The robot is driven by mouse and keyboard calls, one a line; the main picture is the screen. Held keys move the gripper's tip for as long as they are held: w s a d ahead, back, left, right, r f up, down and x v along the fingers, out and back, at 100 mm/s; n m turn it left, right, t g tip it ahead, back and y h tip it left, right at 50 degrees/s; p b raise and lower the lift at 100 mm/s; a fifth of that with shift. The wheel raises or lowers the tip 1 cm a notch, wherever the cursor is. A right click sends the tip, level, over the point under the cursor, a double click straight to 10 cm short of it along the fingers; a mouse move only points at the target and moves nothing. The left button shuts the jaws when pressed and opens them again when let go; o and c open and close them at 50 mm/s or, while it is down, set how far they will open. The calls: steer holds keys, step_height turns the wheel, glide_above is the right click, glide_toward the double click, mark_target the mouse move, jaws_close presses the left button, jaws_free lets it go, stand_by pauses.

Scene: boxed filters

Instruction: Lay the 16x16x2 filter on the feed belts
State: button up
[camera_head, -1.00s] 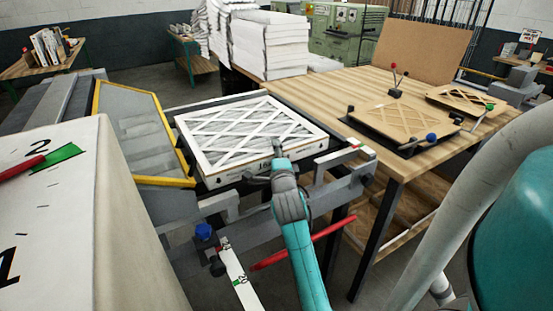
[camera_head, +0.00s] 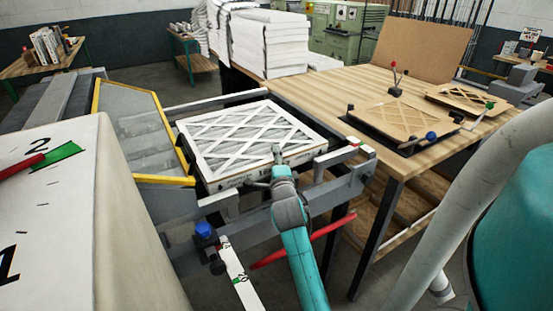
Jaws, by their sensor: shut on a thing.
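The filter (camera_head: 245,137) is a square white frame with a diagonal lattice over pleated white media. It lies about flat over the feed belts between the grey side rails, in front of the yellow-edged guard. My gripper (camera_head: 278,160) is shut on the filter's near edge, toward its right part. The filter hides most of the feed belts, so I cannot tell whether its underside touches them. Any size print on the frame is too small to read.
A yellow-edged clear guard (camera_head: 150,130) stands left of the filter. A metal rail bracket (camera_head: 345,155) is close on the right. A wooden table (camera_head: 330,95) with lattice boards (camera_head: 395,122) is beyond. A red lever (camera_head: 300,245) crosses below my arm.

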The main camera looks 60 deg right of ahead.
steer(key=o, duration=1)
steer(key=shift+f, duration=0.4)
steer(key=shift+o, duration=0.2)
steer(key=shift+f, duration=0.1)
steer(key=shift+s+a+r, duration=0.1)
steer(key=shift+a+r, duration=0.05)
steer(key=shift+r, duration=0.4)
steer(key=v, duration=1.1)
steer(key=shift+s+a+r, duration=0.25)
steer(key=shift+r, duration=0.05)
